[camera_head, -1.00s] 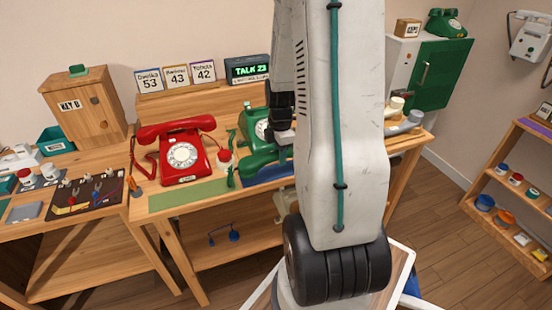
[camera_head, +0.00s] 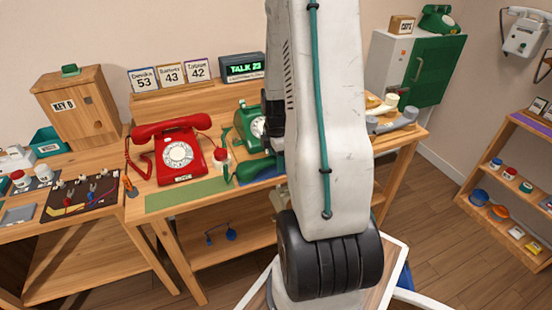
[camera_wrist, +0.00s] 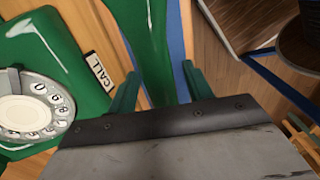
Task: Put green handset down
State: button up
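The green handset (camera_head: 257,170) lies low on the blue mat (camera_head: 264,181) in front of the green dial phone (camera_head: 247,125). In the wrist view the handset (camera_wrist: 152,45) runs down between the two green fingers of my gripper (camera_wrist: 162,90). Wood shows to the left of the handset and blue mat to its right, so the fingers look spread and apart from it. The phone's dial (camera_wrist: 30,105) and CALL label are at left in the wrist view. In the head view my arm hides the fingertips and part of the handset.
A TALK 23 display (camera_head: 243,67) stands behind. Pale and grey handset-like objects (camera_head: 393,120) lie at the right end of the bench.

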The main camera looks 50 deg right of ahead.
notch_tip(320, 180, up, 12)
jog(key=a+r+m, duration=0.3)
jog(key=a+r, duration=0.4)
jog(key=a, duration=0.3)
jog(key=s+a+r+m, duration=0.2)
jog(key=s+a+m, duration=0.1)
jog(key=a, duration=0.3)
jog(key=s+a+r+m, duration=0.2)
jog(key=s+a+r, duration=0.1)
jog(key=s+a, duration=0.2)
jog(key=s+a+r+m+t, duration=0.1)
jog(key=s+a+r+m, duration=0.2)
jog(key=a, duration=0.6)
jog(key=shift+s+a+r+m, duration=0.2)
jog(key=shift+s+m, duration=0.1)
jog(key=shift+s, duration=0.55)
